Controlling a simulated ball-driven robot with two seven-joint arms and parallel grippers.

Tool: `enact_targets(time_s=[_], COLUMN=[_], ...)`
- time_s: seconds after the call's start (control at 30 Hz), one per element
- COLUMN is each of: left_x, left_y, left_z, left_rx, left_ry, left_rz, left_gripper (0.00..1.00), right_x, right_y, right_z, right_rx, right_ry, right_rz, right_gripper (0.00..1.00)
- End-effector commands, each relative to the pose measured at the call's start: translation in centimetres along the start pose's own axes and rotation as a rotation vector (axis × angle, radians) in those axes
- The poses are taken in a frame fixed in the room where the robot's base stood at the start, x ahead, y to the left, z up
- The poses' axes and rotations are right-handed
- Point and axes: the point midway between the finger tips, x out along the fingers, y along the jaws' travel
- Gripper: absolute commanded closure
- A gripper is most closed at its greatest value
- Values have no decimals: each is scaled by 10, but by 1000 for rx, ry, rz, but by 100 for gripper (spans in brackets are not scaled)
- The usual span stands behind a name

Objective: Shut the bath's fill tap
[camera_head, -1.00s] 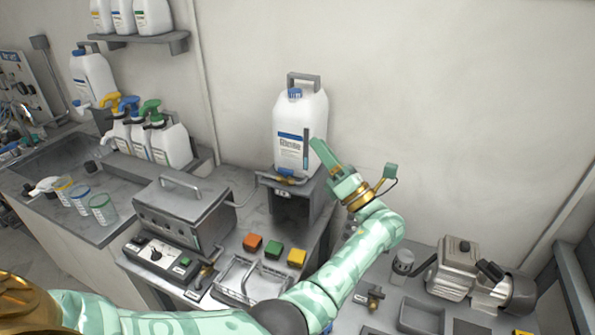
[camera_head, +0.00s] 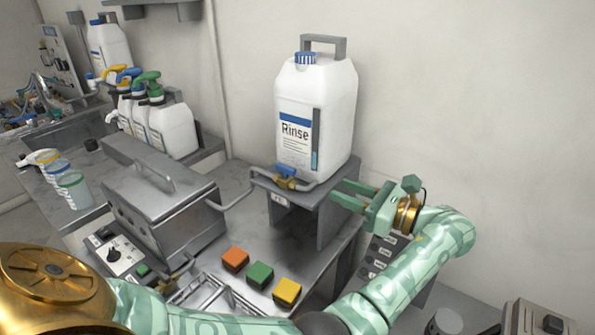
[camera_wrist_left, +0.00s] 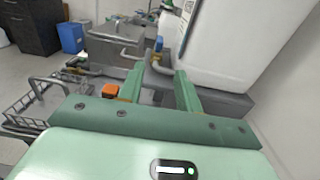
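The fill tap (camera_head: 287,178) is a brass valve with a blue handle, at the foot of the white Rinse canister (camera_head: 335,110). The canister stands on a grey stand (camera_head: 325,206). A grey pipe runs from the tap side to the lidded steel bath (camera_head: 165,212) at the left. My left gripper (camera_head: 338,189) is open and empty, right of the tap and apart from it, beside the stand. In the left wrist view the blue handle (camera_wrist_left: 158,45) shows beyond and between the spread fingers (camera_wrist_left: 160,72). My right gripper is not in view.
Orange (camera_head: 235,259), green (camera_head: 260,275) and yellow (camera_head: 287,292) blocks sit on the counter before the stand, near a wire basket (camera_head: 210,298). Bare counter lies between the bath and the stand.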

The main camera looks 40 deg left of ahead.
Motion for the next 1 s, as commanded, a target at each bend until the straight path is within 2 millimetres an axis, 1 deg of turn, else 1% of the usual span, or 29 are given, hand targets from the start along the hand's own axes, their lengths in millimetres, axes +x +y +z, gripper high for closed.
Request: enact_targets(time_s=[0.03, 0.07, 0.3, 0.4, 0.5, 0.6, 0.7, 1.0], left_x=[12, 19, 82, 104, 121, 133, 140, 142], left_y=[1, 1, 1, 0, 0, 0, 0, 0], left_z=[4, 3, 3, 2, 2, 2, 2, 1], left_rx=[-3, -3, -1, 1, 1, 1, 1, 2], left_ry=[-5, -6, -8, -8, -8, -6, -5, -3], left_rz=[2, 3, 3, 1, 0, 0, 0, -1], left_gripper=[65, 65, 65, 65, 65, 65, 65, 65], right_x=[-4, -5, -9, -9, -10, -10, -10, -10], right_y=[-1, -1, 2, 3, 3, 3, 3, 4], right_z=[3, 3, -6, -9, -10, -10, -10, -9], right_rx=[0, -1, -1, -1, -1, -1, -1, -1], right_ry=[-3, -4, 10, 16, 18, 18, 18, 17], right_rz=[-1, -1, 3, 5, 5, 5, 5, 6], right_gripper=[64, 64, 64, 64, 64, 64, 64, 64])
